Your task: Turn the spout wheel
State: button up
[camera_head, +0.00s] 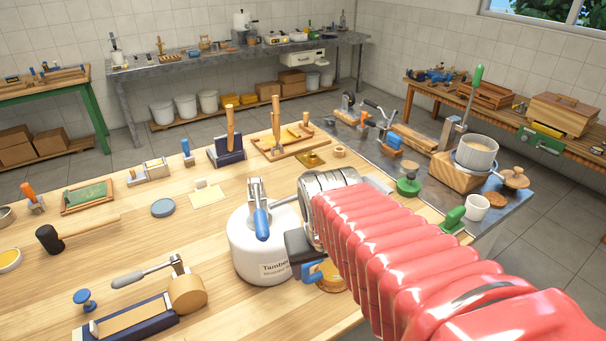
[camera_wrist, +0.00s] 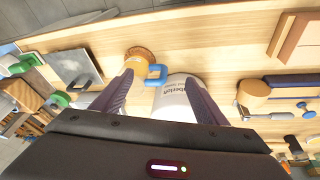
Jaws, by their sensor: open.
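A white tank (camera_head: 262,245) with printed lettering stands on the wooden bench, with a metal lever and blue grip (camera_head: 261,222) on top. A blue loop-shaped part (camera_head: 316,271) shows low at its right side, beside an amber round jar or dish (camera_head: 332,280). I cannot tell surely whether the blue part is the spout wheel. In the wrist view, my gripper (camera_wrist: 158,78) is open, its two fingers spread either side of the blue part (camera_wrist: 156,74) and the edge of the tank (camera_wrist: 178,98). Nothing is held. Contact is not visible. My arm hides part of the tank's right side in the head view.
A mallet (camera_head: 75,233) and a blue-edged wooden fixture with a lever (camera_head: 140,315) lie to the left. Bare bench lies left of the tank.

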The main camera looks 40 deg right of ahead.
jog(key=w+d+f+n+t+h, duration=0.1)
jog(key=w+d+f+t+h, duration=0.15)
jog(key=d, duration=1.65)
jog(key=w+d+f+t+h, duration=0.2)
jog(key=w+d+t+h, duration=0.1)
jog(key=d, duration=1.6)
jog(key=n+t+y, duration=0.7)
jog(key=n+y, duration=0.2)
jog(key=y, duration=0.7)
send_near(310, 175)
jog(key=v, duration=0.4)
jog(key=shift+w+f, duration=0.1)
jog(key=shift+f, duration=0.25)
jog(key=x, duration=1.3)
jog(key=shift+w+a+r, duration=0.2)
jog(key=shift+w, duration=0.15)
